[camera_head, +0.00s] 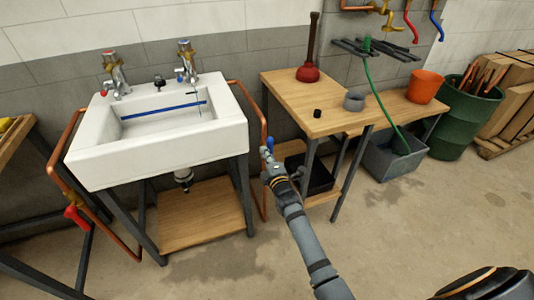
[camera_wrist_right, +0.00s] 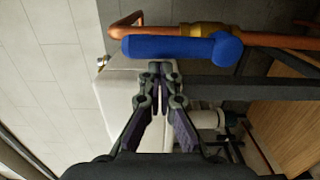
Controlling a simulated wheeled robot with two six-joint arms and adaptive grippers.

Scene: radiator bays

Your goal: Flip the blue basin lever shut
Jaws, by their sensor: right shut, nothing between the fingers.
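The blue basin lever (camera_wrist_right: 165,47) sits on a brass valve (camera_wrist_right: 205,29) in the copper pipe (camera_wrist_right: 280,40). In the right wrist view it lies roughly along the pipe. In the head view only a small blue part of the lever (camera_head: 270,143) shows, at the tip of my right gripper (camera_head: 267,155). The right gripper's fingers are shut and empty. In the wrist view its fingertips (camera_wrist_right: 157,68) are just below the lever's middle; I cannot tell whether they touch. My left gripper is not in view.
The white basin (camera_head: 205,152) stands left of my right arm, on a dark frame. A wooden bench (camera_head: 330,115) with a plunger (camera_head: 308,70) is close on the right. A red lever (camera_head: 75,217) is on the left pipe. Open floor lies in front.

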